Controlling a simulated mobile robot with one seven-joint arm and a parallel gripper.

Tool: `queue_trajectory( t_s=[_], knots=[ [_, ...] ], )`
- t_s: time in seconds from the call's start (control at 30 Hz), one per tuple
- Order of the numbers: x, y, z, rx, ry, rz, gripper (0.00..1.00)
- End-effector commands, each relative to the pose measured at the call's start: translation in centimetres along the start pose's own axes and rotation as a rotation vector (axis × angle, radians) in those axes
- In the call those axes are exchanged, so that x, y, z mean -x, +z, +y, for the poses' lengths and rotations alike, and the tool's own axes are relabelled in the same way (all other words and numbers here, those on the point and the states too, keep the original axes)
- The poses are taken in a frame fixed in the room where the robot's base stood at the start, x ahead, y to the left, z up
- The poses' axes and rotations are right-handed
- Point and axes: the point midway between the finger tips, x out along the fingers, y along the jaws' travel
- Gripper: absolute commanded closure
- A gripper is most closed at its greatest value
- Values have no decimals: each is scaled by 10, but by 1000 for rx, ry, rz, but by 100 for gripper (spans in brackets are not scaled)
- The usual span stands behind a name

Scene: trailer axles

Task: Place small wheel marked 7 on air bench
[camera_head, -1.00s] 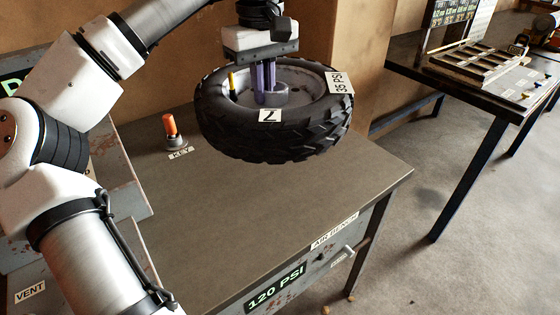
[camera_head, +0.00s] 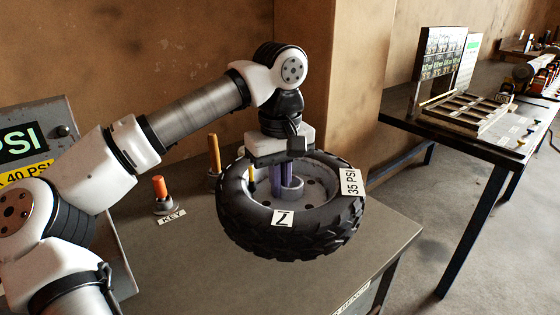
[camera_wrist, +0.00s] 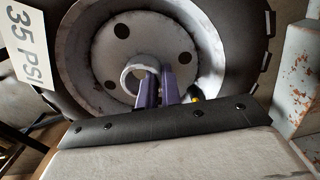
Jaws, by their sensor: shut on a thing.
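The small wheel marked 7 (camera_head: 288,240) is a black knobbly tyre on a pale rim, with a 7 tag and a 35 PSI tag. My gripper (camera_head: 288,188) is shut on the wheel's central hub ring; in the wrist view the purple fingers (camera_wrist: 155,90) grip the hub wall. The wheel (camera_wrist: 205,50) hangs tilted slightly, over the right part of the air bench (camera_head: 190,262). I cannot tell whether its underside touches the top. The bench's front label is mostly hidden or cut off by the frame.
An orange-handled key (camera_head: 160,190) stands on the bench at left, by its KEY tag. A brown upright peg (camera_head: 214,153) stands behind it. A PSI sign panel (camera_head: 35,145) is at far left. A second table (camera_head: 480,160) with a wooden tray (camera_head: 465,112) stands at right.

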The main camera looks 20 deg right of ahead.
Motion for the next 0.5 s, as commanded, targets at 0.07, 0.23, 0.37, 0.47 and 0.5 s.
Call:
queue_trajectory(
  t_s=[0.07, 0.23, 0.37, 0.47, 0.5],
  knots=[
    [-17, 0, 0, -1, 2, 1, 100],
    [-46, 0, 0, 0, 3, 1, 100],
    [-57, 0, 0, 0, 3, 2, 100],
    [-60, 0, 0, 1, 4, 3, 100],
    [-62, 0, 0, 1, 4, 3, 100]
  ],
)
